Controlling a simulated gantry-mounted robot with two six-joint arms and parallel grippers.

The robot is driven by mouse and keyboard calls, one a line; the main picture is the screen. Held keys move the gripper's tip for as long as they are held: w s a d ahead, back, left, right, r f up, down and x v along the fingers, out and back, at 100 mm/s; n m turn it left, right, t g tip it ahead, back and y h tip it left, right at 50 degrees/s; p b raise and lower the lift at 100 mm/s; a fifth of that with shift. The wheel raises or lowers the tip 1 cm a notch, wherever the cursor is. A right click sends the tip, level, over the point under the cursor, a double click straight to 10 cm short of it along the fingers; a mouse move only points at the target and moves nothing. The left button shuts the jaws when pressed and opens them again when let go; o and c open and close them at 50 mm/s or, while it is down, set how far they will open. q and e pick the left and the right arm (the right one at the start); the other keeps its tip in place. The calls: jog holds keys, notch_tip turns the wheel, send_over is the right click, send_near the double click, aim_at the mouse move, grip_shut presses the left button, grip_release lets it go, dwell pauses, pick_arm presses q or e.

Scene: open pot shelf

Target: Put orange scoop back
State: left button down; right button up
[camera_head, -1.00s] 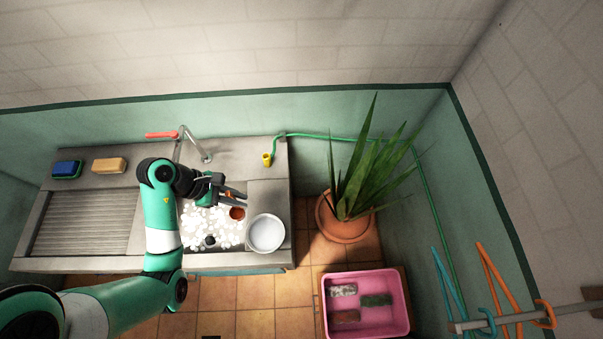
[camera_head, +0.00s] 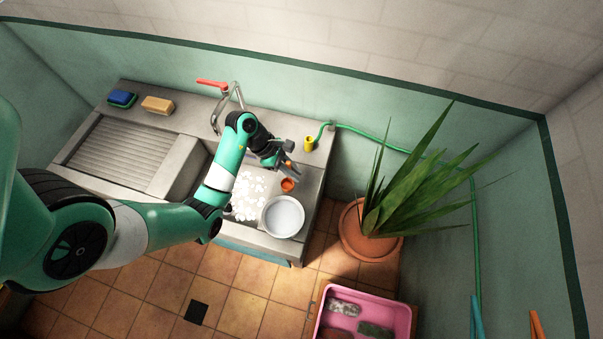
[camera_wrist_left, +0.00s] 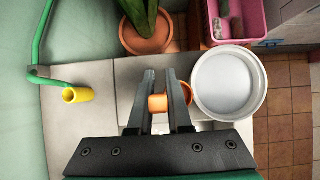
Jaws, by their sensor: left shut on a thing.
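The orange scoop (camera_head: 288,185) shows in the head view as a small round orange-brown cup beside my left fingertips. My left gripper (camera_head: 290,166) is above the right part of the sink counter and is shut on the scoop. In the left wrist view an orange piece of it (camera_wrist_left: 158,103) sits between the two fingers, and its round cup is partly hidden behind the right finger. A white round tub (camera_head: 283,217) stands close by. It also shows to the right of the fingers in the left wrist view (camera_wrist_left: 229,84). My right gripper is out of view.
A yellow hose end (camera_head: 309,144) is on the counter near the wall. White foam-like patches (camera_head: 248,195) fill the basin under my arm. A red-handled tap (camera_head: 213,84) stands behind. A potted plant (camera_head: 371,236) and a pink tub (camera_head: 393,318) are to the right.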

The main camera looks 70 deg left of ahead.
pick_arm(q)
jog(key=w+f, duration=0.1)
jog(key=f, duration=0.1)
jog(key=w+a+f+b, duration=0.1)
jog(key=f, duration=0.1)
jog(key=w+a+f+b, duration=0.1)
jog(key=f, duration=0.1)
jog(key=shift+w+a, duration=0.25)
jog(key=shift+w, duration=0.05)
jog(key=shift+f+b, duration=0.45)
jog(key=shift+f, duration=0.9)
jog(key=shift+f, duration=0.1)
jog(key=c, duration=0.9)
grip_release()
jog(key=shift+o, duration=0.2)
